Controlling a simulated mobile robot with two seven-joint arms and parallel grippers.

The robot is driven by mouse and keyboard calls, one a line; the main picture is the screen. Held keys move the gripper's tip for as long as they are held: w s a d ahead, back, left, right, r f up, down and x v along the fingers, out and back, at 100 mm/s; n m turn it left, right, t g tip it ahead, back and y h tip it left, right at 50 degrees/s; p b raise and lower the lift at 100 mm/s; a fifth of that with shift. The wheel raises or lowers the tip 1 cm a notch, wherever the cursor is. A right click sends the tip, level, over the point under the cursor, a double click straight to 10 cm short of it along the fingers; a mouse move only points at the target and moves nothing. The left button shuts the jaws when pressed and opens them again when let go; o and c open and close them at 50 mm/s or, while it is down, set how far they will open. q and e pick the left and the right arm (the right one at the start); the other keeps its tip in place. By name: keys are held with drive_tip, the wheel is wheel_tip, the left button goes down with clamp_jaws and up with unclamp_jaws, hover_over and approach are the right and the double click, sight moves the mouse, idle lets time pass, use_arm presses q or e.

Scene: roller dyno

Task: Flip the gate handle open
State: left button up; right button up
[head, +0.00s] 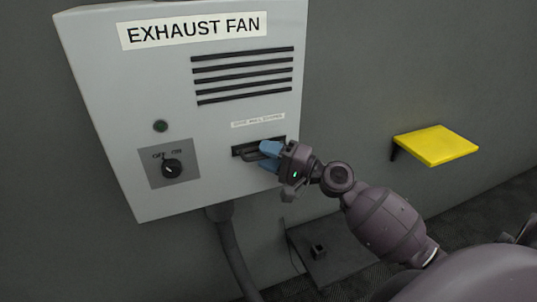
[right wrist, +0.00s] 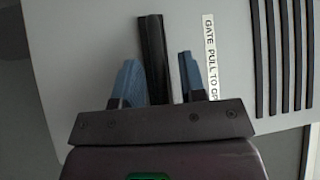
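The gate handle (head: 249,154) is a dark bar in a dark slot on the front of the grey exhaust fan box (head: 110,100). In the right wrist view the handle (right wrist: 154,60) stands as a dark upright bar between my blue fingers. My right gripper (head: 269,156) is at the right part of the handle. In the right wrist view my right gripper (right wrist: 159,80) is open, with one finger on each side of the bar and gaps visible beside it. The label (right wrist: 210,58) beside it reads "GATE PULL TO OP", the rest cut off. My left gripper is out of view.
Vent slots (head: 243,75) lie above the handle. A yellow shelf (head: 437,145) juts from the wall at right. A conduit (head: 230,245) runs below the box.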

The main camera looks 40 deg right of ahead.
clamp_jaws()
drive_tip(key=shift+s, duration=0.2)
drive_tip(key=s+a, duration=0.1)
drive_tip(key=s, duration=0.5)
drive_tip(key=shift+s+a, duration=0.3)
drive_tip(key=shift+a, duration=0.05)
drive_tip(key=shift+f, duration=0.15)
